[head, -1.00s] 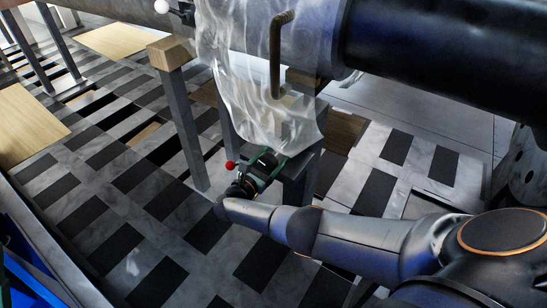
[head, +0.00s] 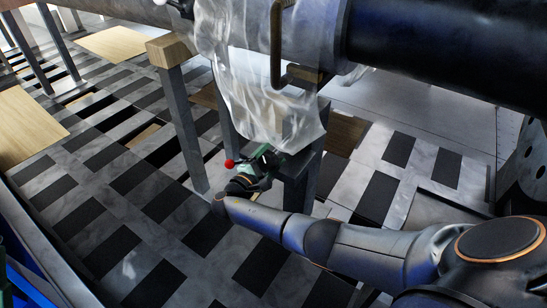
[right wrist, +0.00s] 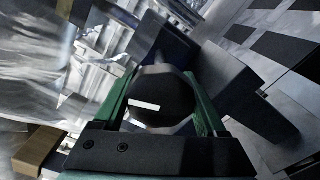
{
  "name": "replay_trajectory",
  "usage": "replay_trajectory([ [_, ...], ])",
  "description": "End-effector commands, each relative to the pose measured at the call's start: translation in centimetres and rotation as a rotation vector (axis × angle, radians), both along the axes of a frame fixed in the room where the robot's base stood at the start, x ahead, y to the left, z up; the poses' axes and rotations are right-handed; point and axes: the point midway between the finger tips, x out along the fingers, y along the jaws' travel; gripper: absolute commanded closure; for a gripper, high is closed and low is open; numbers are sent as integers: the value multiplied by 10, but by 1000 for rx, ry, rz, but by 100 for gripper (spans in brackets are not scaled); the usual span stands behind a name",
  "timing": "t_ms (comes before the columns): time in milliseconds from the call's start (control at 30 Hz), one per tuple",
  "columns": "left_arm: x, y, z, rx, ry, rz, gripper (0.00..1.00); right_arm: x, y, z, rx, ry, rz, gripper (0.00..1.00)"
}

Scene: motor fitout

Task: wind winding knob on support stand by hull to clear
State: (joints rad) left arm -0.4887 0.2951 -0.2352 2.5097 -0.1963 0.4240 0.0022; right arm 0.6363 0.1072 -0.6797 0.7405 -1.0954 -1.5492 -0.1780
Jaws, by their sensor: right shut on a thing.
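The grey support stand (head: 300,185) stands below the translucent plastic sheet, beside the big horizontal cylinder. My right gripper (head: 265,162) is at the stand's upper left side, with my forearm reaching in from the right. In the right wrist view, its two green fingers (right wrist: 163,100) are closed around a dark round knob (right wrist: 160,95), which appears to be the winding knob. The fingers hide part of the knob. A small red ball (head: 229,163) shows just left of the gripper. My left gripper is not seen.
The plastic sheet (head: 262,100) hangs close above my right gripper. A bent brown handle (head: 276,50) is in front of it. A dark cylinder (head: 440,45) spans the upper right. Another post with a wooden block (head: 170,50) stands left. Patterned floor (head: 110,200) is open at left.

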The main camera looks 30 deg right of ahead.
Motion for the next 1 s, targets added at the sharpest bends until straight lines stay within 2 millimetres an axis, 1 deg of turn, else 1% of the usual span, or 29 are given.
replay_trajectory([
  [33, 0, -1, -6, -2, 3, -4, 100, 1, 0, -2, 18, -45, 0, 82],
  [467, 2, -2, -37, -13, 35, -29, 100, 1, -1, -2, 174, -423, 1, 82],
  [1000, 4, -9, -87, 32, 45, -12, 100, 0, -1, 0, 369, -894, 1, 82],
])
